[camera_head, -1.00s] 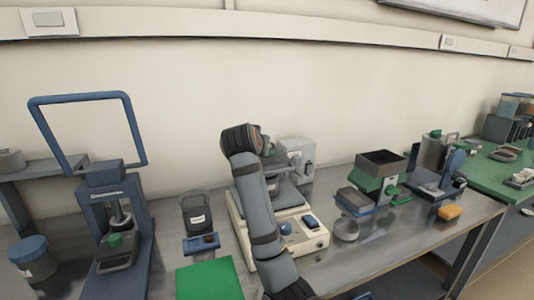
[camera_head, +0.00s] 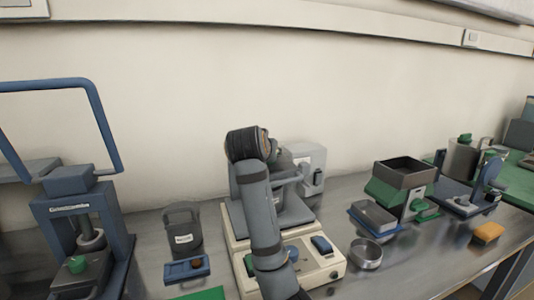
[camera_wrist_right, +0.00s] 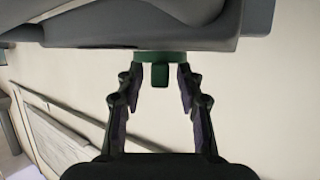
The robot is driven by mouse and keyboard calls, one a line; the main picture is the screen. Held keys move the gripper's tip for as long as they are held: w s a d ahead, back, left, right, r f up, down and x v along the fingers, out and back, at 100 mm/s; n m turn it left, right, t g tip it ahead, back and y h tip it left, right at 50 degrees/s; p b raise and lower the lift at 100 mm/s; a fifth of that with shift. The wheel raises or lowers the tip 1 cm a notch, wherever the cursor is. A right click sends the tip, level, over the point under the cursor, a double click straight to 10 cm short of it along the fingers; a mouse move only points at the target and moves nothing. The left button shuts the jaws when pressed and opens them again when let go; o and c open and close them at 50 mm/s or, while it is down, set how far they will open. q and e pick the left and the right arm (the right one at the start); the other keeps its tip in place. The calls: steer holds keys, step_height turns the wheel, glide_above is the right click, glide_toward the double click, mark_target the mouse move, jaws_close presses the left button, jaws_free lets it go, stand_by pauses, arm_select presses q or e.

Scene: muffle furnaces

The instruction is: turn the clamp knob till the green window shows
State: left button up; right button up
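In the right wrist view, a green clamp knob (camera_wrist_right: 160,74) with a round flange and a narrow grip tab hangs under a grey housing (camera_wrist_right: 85,22). My right gripper (camera_wrist_right: 160,84) is open, its two fingers on either side of the tab, with a visible gap on each side. The fingertips reach close to the flange; whether they touch it I cannot tell. In the head view, a grey arm link of mine stands before the cream-based machine (camera_head: 330,262) and hides part of it; the gripper itself is hidden there. I see no green window. My left gripper is not in view.
A blue-framed press (camera_head: 70,205) stands at the left, with a dark container (camera_head: 182,232) and a blue tray (camera_head: 187,270) beside it. A metal bowl (camera_head: 366,254), a green-and-grey device (camera_head: 385,195) and an orange block (camera_head: 488,233) are at the right.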

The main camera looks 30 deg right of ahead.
steer(key=shift+s+a+r, duration=0.1)
steer(key=shift+s+r, duration=0.05)
jaws_close()
